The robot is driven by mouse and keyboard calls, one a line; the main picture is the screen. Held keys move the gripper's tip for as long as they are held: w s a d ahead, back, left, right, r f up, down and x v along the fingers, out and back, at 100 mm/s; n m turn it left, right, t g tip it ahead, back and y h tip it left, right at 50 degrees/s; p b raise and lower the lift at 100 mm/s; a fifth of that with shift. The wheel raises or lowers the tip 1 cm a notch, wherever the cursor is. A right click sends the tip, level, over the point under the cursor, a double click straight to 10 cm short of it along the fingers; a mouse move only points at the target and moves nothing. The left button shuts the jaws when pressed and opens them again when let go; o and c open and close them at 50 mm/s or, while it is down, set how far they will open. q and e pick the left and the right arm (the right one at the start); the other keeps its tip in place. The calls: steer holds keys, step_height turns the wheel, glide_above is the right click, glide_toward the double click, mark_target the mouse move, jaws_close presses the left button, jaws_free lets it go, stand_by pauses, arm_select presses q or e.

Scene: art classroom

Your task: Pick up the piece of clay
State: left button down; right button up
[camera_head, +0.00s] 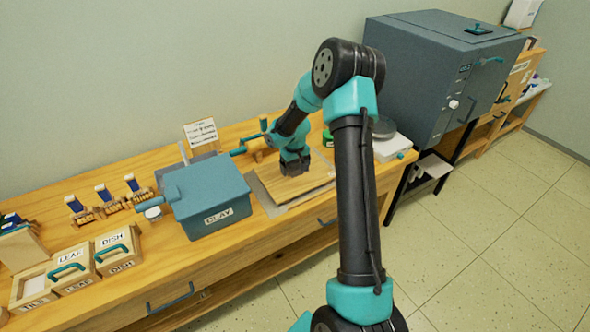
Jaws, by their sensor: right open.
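I cannot make out a piece of clay. A blue-grey bin (213,215) labelled CLAY stands on the wooden counter with its top covered, so its inside is hidden. My right gripper (295,168) is open and points down over a wooden board (318,172), to the right of the bin. Its dark fingers are small in the picture, and anything between or behind them is hidden. I cannot tell whether they touch the board. My left gripper is not in view.
Labelled wooden boxes (118,252) with teal handles stand at the counter's left. Several small wooden stands (109,200) are behind them. A crank device (258,147) is behind the board. A white scale (392,147) and a large grey kiln (425,80) stand to the right.

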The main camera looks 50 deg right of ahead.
mark_target(295, 169)
steer(key=c, duration=1.1)
steer(key=shift+r, duration=0.1)
steer(key=shift+r, duration=1.45)
steer(key=shift+s+a+r, duration=0.1)
steer(key=shift+a+r, duration=0.05)
steer(key=shift+r, duration=0.15)
steer(key=s+a+r, duration=0.1)
steer(key=s+a, duration=0.9)
steer(key=a, duration=0.1)
steer(key=shift+s+a+r, duration=0.15)
steer(key=shift+s+a, duration=0.05)
steer(key=shift+a, duration=0.2)
